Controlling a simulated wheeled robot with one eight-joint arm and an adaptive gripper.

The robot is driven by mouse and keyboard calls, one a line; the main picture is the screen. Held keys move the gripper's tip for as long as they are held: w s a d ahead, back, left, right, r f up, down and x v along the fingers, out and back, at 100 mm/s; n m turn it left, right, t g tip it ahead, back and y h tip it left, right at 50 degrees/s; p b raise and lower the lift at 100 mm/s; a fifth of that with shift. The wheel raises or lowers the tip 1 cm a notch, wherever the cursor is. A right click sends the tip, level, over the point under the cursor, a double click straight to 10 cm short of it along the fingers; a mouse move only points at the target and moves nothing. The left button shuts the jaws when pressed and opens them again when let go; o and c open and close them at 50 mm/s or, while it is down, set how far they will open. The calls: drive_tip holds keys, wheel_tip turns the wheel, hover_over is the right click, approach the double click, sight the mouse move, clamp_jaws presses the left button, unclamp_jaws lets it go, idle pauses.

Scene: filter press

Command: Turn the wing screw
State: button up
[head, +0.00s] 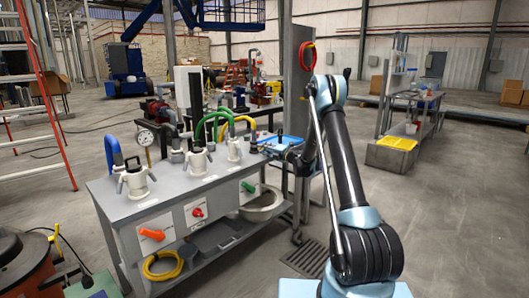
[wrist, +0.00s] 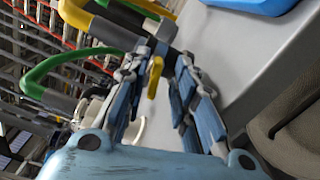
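In the head view my gripper (head: 287,153) is at the right end of the grey bench, near a blue tray (head: 284,143). Pale filter housings with projecting arms stand on the bench: left (head: 134,181), middle (head: 197,161) and right (head: 234,149). They are too small for me to tell which part is the wing screw.
The grey bench (head: 160,200) has orange (head: 152,234), red (head: 197,212) and green (head: 249,187) handles on its front. Blue, green and yellow hoses arch above the housings. A metal basin (head: 262,205) stands below the right end. A red ladder (head: 45,90) is at left.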

drive_tip(key=shift+s+a, duration=0.15)
drive_tip(key=v, duration=1.2)
